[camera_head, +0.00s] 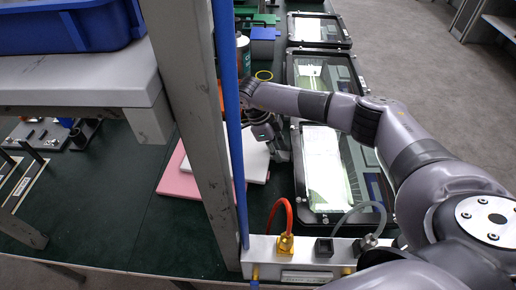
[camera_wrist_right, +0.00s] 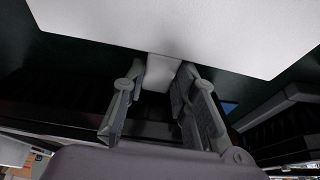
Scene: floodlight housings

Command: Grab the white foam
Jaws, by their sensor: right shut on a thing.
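The white foam (camera_head: 256,163) is a flat slab, partly hidden behind the grey post in the head view. It overlaps a pink slab (camera_head: 178,184) below it; I cannot tell whether the two touch. My right gripper (camera_head: 274,140) is at the right edge of the white foam. In the right wrist view, the white foam (camera_wrist_right: 190,28) spans the top, and the fingers of my right gripper (camera_wrist_right: 162,78) are on either side of a small pale part at its edge. My left gripper is not in view.
Floodlight housings (camera_head: 322,170) with glass fronts stand in a row right of the foam. A grey post (camera_head: 190,90) and blue pole (camera_head: 231,130) block the view. A metal box with hoses (camera_head: 300,262) is at the front edge.

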